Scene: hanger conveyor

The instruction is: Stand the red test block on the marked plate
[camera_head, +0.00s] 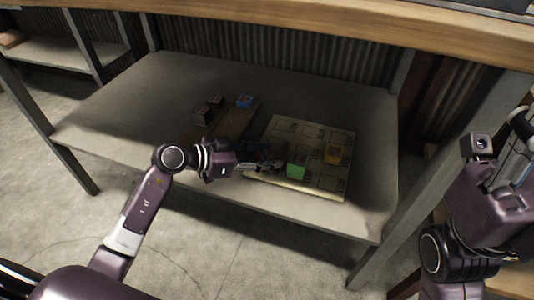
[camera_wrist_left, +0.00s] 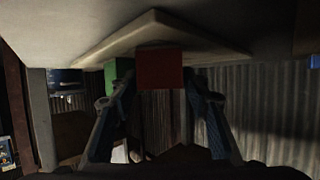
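A red block (camera_wrist_left: 160,68) is between the fingers of my left gripper (camera_wrist_left: 160,82) in the left wrist view, with both fingertips at its sides. One end of it is at the pale board, whose edge (camera_wrist_left: 95,58) shows above it in that view. In the head view my left gripper (camera_head: 268,160) reaches over the left part of the marked board (camera_head: 313,134) on the shelf; fingers and shadow mostly hide the block there. My right gripper (camera_head: 520,145) shows only partly at the right edge; its opening is unclear.
A green block (camera_head: 296,165) stands on the board just right of my left gripper. A brown board (camera_head: 233,122) lies behind left, near a blue block (camera_head: 244,101) and dark reddish blocks (camera_head: 201,115). The wooden tabletop (camera_head: 300,22) is above the shelf.

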